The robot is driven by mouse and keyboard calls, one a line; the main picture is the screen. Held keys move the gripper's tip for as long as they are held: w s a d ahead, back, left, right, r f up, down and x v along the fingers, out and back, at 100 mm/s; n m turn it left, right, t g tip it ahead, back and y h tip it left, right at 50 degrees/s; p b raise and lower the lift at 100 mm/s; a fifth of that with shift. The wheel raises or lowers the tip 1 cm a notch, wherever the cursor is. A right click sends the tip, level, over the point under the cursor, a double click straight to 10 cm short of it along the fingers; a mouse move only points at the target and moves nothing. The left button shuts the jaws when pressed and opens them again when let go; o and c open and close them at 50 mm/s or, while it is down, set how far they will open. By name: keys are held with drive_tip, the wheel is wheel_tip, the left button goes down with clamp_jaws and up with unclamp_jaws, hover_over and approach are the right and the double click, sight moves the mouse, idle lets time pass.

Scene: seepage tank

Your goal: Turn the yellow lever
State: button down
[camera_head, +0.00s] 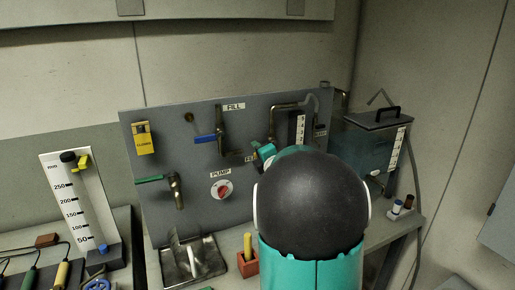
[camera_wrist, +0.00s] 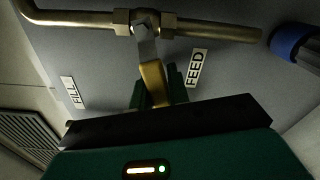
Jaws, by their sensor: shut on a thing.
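The yellow lever (camera_wrist: 153,80) shows in the wrist view, hanging from a grey stem on a brass valve (camera_wrist: 145,22) in a pipe, beside the FEED label (camera_wrist: 197,68). My gripper (camera_wrist: 157,92) is shut on the lever's yellow part, with dark green fingers on both sides of it. In the head view, my teal gripper (camera_head: 265,153) is against the grey panel (camera_head: 180,110) near the FEED label. My own arm's dark round joint covers much of that area, and the yellow lever cannot be made out there.
A blue lever (camera_head: 205,138), a green lever (camera_head: 150,179) and a red PUMP knob (camera_head: 223,189) are on the panel to the left. A clear tank (camera_head: 365,148) stands right. A metal tray (camera_head: 190,262) and an orange-brown holder (camera_head: 247,264) are below. A blue-collared part (camera_wrist: 288,40) is right in the wrist view.

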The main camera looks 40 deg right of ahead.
idle(0.3)
drive_tip(key=c, duration=1.3)
unclamp_jaws()
drive_tip(key=shift+c, duration=0.2)
drive_tip(key=shift+s, duration=0.1)
drive_tip(key=v, duration=1.3)
drive_tip(key=shift+s, duration=0.3)
drive_tip(key=shift+a, duration=0.2)
